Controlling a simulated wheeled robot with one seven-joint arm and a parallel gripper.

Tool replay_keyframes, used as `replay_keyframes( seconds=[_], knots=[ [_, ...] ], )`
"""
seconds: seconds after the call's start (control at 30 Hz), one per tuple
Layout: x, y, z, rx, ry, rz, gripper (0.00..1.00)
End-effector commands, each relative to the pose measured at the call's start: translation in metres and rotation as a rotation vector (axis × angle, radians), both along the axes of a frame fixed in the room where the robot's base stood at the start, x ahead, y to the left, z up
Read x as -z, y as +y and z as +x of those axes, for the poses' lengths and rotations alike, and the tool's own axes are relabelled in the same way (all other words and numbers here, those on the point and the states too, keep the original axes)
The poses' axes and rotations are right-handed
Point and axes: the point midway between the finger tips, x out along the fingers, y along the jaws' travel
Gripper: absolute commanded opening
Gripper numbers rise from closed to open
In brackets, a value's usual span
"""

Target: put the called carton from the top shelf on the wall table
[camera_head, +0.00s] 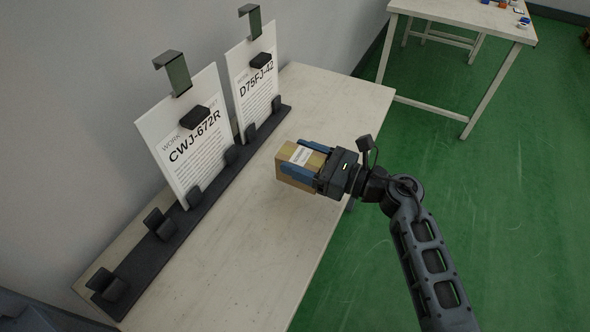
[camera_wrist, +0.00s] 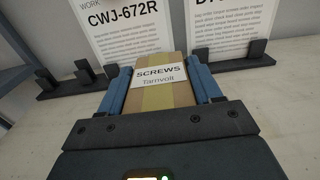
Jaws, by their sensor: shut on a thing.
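My gripper (camera_head: 304,164) is shut on a small brown carton (camera_head: 287,173) over the wall table (camera_head: 255,230). In the wrist view the carton (camera_wrist: 161,97) sits between the two blue fingers, and its white label reads "SCREWS Tarnvolt". I cannot tell whether the carton's underside touches the table top. Two work sheets stand at the back of the table: one reads "CWJ-672R" (camera_head: 187,140) and one reads "D75FJ-42" (camera_head: 254,85). The top shelf cannot be made out in these frames.
A dark rack with several clips (camera_head: 165,236) runs along the wall side of the table and holds the sheets. The table's front part is bare. A second table (camera_head: 470,18) with small coloured items stands at the upper right on the green floor (camera_head: 510,200).

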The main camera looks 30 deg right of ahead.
Motion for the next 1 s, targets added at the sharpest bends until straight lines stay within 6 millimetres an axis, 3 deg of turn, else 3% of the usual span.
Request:
replay_keyframes(
  seconds=[0.23,0.5,0.93,0.97,1.0],
  knots=[
    [0.013,0.011,0.009,0.002,0.001,0.001,0.19],
    [0.046,0.011,0.009,0.001,0.0,0.0,0.19],
    [0.052,0.011,0.009,0.001,-0.001,0.0,0.19],
    [0.053,0.011,0.009,0.001,0.0,0.0,0.65],
    [0.052,0.011,0.009,0.001,0.0,0.0,0.69]
  ],
)
